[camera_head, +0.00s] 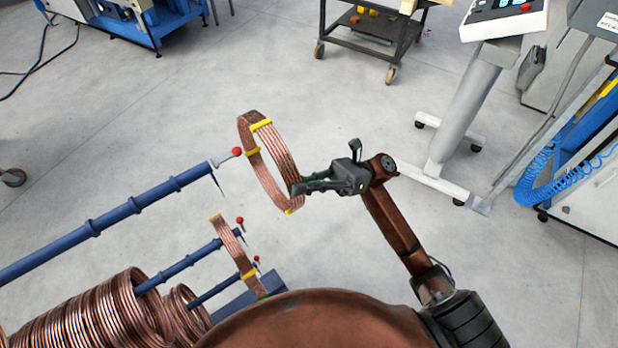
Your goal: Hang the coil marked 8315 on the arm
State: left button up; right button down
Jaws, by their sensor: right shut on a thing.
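A copper coil with yellow bands (273,143) is held up in the middle of the view. No marking can be read on it. My right gripper (300,187) is shut on the coil's lower right side. The long blue arm (120,212) comes in from the left and ends in a red ball tip (237,151) just left of the coil. The coil appears beside the tip, but depth is hard to judge. My left gripper is not in view.
Below, a second coil with yellow bands (232,247) is around a shorter blue arm (190,262). Large copper coils (95,315) fill the lower left. A control pedestal (470,110) and machine stand at right. A dark cart (370,35) stands behind; the floor between is clear.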

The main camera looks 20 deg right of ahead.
jog(key=s+a+f+p, duration=0.1)
jog(key=s+a, duration=0.1)
jog(key=a, duration=0.6)
jog(key=s+a+p, duration=0.1)
jog(key=s+a, duration=0.1)
jog(key=a, duration=0.7)
jog(key=shift+f, duration=0.4)
dwell(0.8)
jog(key=shift+a, duration=0.15)
dwell(0.4)
jog(key=c, duration=2.1)
grip_release()
jog(key=shift+o, duration=0.4)
jog(key=shift+f, duration=0.15)
